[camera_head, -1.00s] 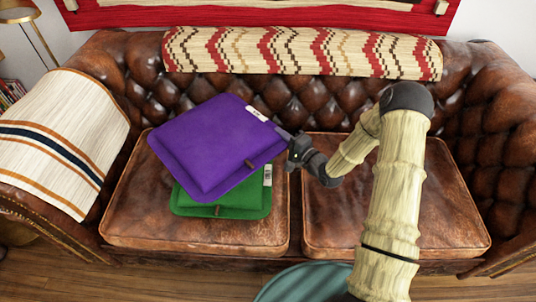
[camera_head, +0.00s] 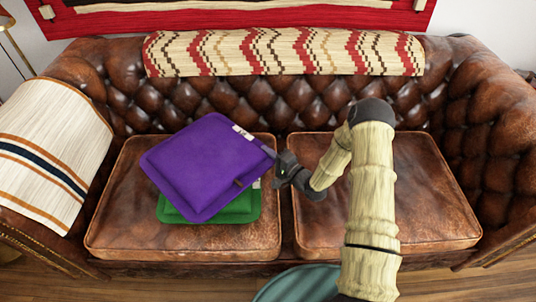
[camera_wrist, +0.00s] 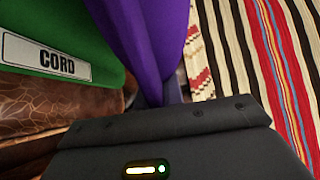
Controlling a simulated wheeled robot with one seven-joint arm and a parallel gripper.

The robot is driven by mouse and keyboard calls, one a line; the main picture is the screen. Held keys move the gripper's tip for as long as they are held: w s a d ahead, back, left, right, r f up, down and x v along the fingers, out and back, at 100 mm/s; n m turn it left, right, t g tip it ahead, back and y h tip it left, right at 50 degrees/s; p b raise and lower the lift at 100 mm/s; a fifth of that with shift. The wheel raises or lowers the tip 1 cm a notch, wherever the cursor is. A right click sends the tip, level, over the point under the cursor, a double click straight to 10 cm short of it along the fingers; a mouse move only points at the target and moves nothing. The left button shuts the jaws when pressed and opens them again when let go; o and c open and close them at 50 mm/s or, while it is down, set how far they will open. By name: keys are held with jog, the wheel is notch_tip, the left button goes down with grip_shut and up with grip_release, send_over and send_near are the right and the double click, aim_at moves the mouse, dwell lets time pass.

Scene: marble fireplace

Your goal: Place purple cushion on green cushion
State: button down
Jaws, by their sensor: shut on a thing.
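The purple cushion (camera_head: 205,165) is held by its right corner in my gripper (camera_head: 272,163). It covers most of the green cushion (camera_head: 240,207), which lies on the left seat of the sofa. The green cushion's lower and right edges show. In the wrist view the purple cushion (camera_wrist: 145,35) hangs edge-on, and the green cushion (camera_wrist: 75,25) with a "CORD" label is beside it. My gripper is shut on the purple cushion's corner. I cannot tell whether the two cushions touch.
The brown leather sofa (camera_head: 385,200) has an empty right seat. A patterned throw (camera_head: 285,52) lies along the backrest, and a striped throw (camera_head: 50,150) covers the left arm. A teal round object (camera_head: 300,283) stands in front of the sofa.

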jog(key=c, duration=1.9)
grip_release()
jog(key=o, duration=0.4)
jog(key=shift+s+d+r, duration=0.1)
jog(key=p+v, duration=0.1)
jog(key=v, duration=1)
jog(key=shift+s+d+p, duration=0.25)
jog(key=shift+s+p, duration=0.05)
